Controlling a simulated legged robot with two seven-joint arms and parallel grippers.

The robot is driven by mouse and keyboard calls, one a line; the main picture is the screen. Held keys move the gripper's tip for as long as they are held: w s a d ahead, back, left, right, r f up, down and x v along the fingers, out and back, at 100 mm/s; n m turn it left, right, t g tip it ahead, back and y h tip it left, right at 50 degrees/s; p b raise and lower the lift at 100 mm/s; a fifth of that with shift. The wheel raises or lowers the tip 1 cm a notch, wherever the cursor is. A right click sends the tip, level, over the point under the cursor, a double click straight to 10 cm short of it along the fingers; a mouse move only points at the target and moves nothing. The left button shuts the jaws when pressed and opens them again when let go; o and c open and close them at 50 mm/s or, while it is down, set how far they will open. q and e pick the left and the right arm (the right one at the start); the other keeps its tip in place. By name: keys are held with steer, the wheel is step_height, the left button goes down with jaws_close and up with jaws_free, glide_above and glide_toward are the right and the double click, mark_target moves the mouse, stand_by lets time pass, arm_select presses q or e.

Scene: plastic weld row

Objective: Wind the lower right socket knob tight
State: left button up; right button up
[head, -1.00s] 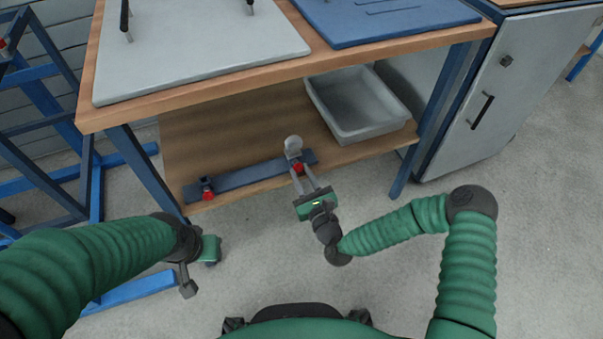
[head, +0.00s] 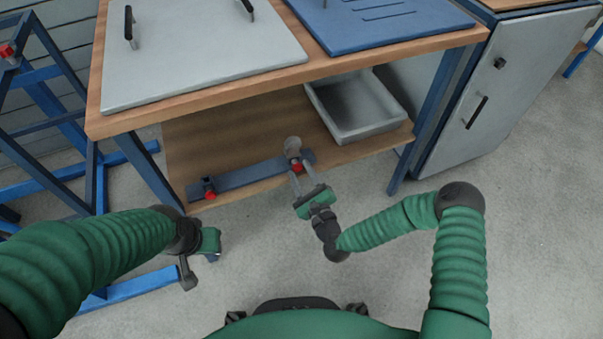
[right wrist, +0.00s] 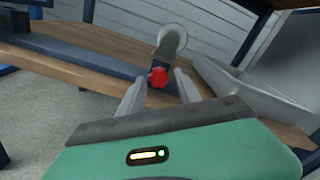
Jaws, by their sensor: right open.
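The lower right socket knob (head: 297,167) is red and sits at the right end of a dark blue bar on the lower shelf. A grey round-ended socket piece (head: 292,146) stands just behind it. In the right wrist view the red knob (right wrist: 159,77) shows between and beyond the fingertips. My right gripper (head: 302,180) is open, its fingers pointing at the knob, one on each side of the line to it. I cannot tell whether they touch it. My left gripper (head: 188,275) hangs low at the left, away from the shelf; its jaws are unclear.
The dark blue bar (head: 245,178) lies along the shelf's front edge, with another red knob (head: 210,194) at its left end. A grey bin (head: 348,105) stands right of the socket. The bench top (head: 200,98) overhangs the shelf. A blue frame (head: 50,120) stands left.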

steer(key=shift+f, duration=0.1)
steer(key=s+d+m+p, duration=0.1)
steer(key=s+d+m, duration=0.15)
steer(key=s, duration=0.55)
steer(key=s+d+m+p, duration=0.2)
steer(key=s+m, duration=0.1)
steer(key=s, duration=0.5)
steer(key=d+f+n+g+h, duration=0.1)
steer(key=d+f+n+g, duration=0.3)
steer(key=n, duration=0.7)
steer(key=d+f+n+g, duration=0.1)
steer(key=d+n+g, duration=0.1)
steer(key=n+g, duration=0.65)
steer(key=s+d+r+n+g+h+p, duration=0.1)
steer(key=s+d+r+n+h, duration=0.1)
steer(key=r+n, duration=0.3)
steer(key=s+d+r+n+g+h, duration=0.1)
steer(key=s+d+r+n, duration=0.3)
steer(key=r, duration=0.7)
steer(key=shift+s+n+h+p, duration=0.45)
steer(key=shift+n+h, duration=0.45)
steer(key=shift+n, duration=0.2)
